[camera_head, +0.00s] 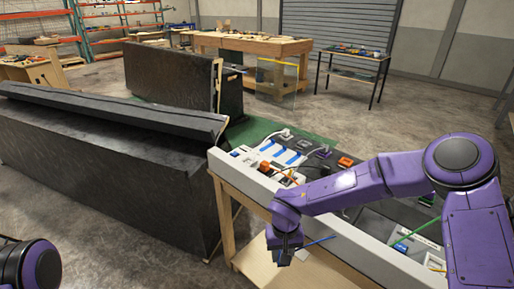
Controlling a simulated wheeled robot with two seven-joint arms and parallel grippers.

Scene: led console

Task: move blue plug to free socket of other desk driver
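The console (222,163), a long pale-sided desk, runs from the picture's middle to the lower right. A thin blue cable (320,241) ends close to my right gripper (284,259), which points down over the console's near side. I cannot make out a blue plug or a free socket for certain. My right arm hides the console's middle. Only a link of my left arm shows at lower left.
Black padded barriers (110,160) stand left of the console. A wooden workbench (250,45) and a small dark table (352,55) stand at the back. A green cable (418,232) lies over the console's right part. Concrete floor is open behind.

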